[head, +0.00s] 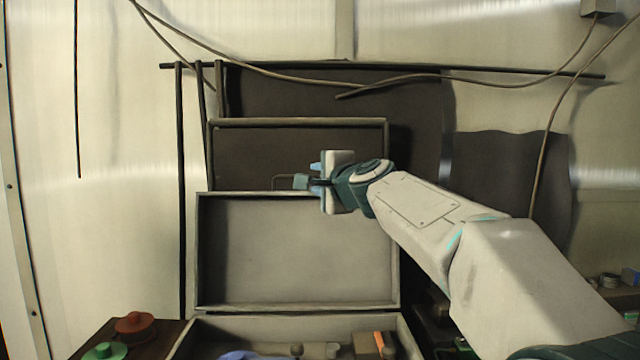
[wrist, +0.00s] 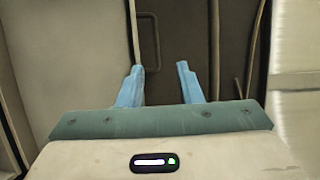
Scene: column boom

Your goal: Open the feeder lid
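The feeder lid (head: 290,250) stands raised, near upright, behind the open feeder box (head: 250,328) in the head view. Its pale inner face is towards me. A thin bracket-shaped handle (head: 284,177) shows at the lid's top edge. My gripper (head: 316,180) is at that edge, beside the handle. In the wrist view my gripper (wrist: 160,70) has its two pale blue fingers apart, with an empty-looking gap between them. The lid's pale panel (wrist: 65,50) is at the left there. A thin pale bar (wrist: 134,30) runs down to the left finger; I cannot tell whether they touch.
A dark framed panel (head: 270,150) stands behind the lid. A red-brown lidded pot (head: 135,324) and a green one (head: 104,351) are at the lower left. Small items lie in the box. Cables (head: 420,78) hang across the wall above. A shelf (head: 610,290) is at the right.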

